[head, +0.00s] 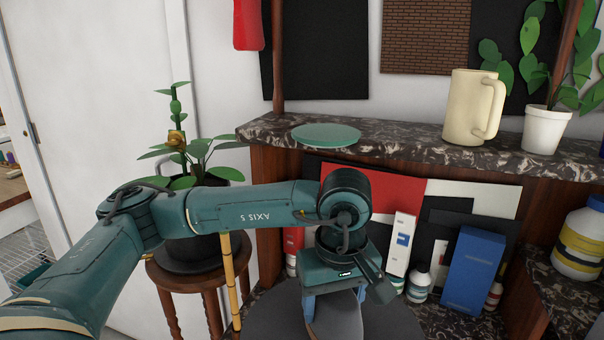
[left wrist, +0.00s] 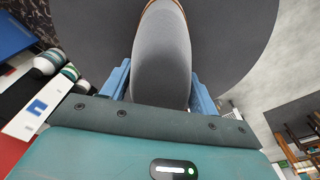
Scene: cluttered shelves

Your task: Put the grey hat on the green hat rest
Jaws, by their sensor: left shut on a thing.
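The grey hat (head: 268,318) is at the bottom of the head view, below the shelf top, with its lower part cut off by the frame. My left gripper (head: 335,302) is shut on the hat's crown. In the left wrist view, the blue fingers of the gripper (left wrist: 160,82) press on both sides of the crown (left wrist: 161,50), with the wide dark brim (left wrist: 235,35) beyond. The green hat rest (head: 326,135) is a flat round disc on the marbled shelf top, bare, up and behind the gripper. My right gripper is not in view.
On the shelf top (head: 400,145), a cream mug (head: 470,108) and a white potted plant (head: 543,130) stand right of the disc. Below are a blue box (head: 473,270), a white box (head: 399,245) and bottles. A potted plant (head: 200,215) on a wooden stand is at left.

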